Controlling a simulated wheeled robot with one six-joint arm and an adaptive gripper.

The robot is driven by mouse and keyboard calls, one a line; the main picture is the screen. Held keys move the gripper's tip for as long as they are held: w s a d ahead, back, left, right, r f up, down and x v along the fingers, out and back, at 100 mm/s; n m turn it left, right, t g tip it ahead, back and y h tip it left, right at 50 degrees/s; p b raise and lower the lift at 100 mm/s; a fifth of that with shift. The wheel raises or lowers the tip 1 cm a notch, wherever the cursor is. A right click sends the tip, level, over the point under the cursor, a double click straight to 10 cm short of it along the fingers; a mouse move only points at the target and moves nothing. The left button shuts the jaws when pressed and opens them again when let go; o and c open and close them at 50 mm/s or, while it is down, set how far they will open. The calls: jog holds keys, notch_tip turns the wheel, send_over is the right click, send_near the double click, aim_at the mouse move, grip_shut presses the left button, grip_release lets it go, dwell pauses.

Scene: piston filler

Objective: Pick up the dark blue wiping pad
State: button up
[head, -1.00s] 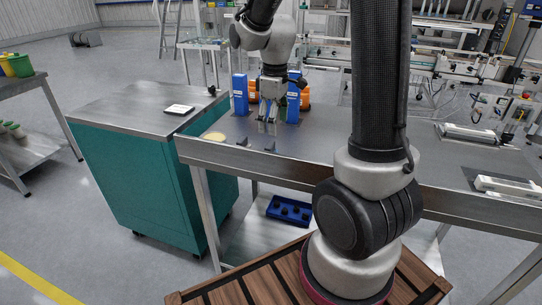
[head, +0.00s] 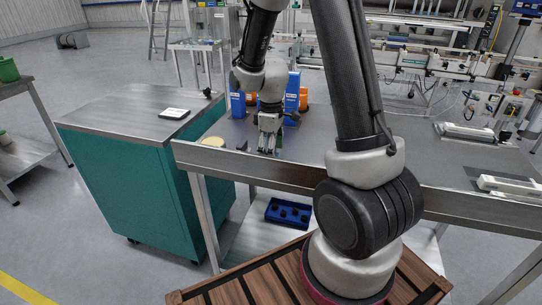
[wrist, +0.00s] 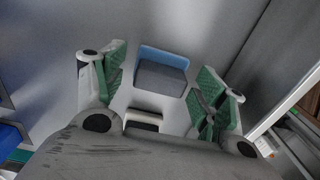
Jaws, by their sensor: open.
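The wiping pad (wrist: 161,78) shows in the wrist view as a small block with a dark grey-blue face and a brighter blue edge. It lies on the grey metal table between the two green-padded fingers of my gripper (wrist: 163,84). The fingers stand apart, with a gap on both sides of the pad. In the head view my gripper (head: 268,147) points down, low over the table near its front left edge. There the pad cannot be told apart from the fingers.
The steel table (head: 330,150) has blue boxes (head: 292,92) and orange items behind my gripper. A small dark piece (head: 242,145) and a round yellowish disc (head: 213,141) lie to its left. A teal cabinet (head: 130,180) adjoins on the left. A blue tray (head: 288,213) sits below.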

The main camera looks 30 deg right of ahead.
jog(key=c, duration=1.1)
jog(key=shift+r, duration=0.1)
notch_tip(320, 180, up, 10)
jog(key=shift+f, duration=0.1)
jog(key=o, duration=0.4)
jog(key=c, duration=0.3)
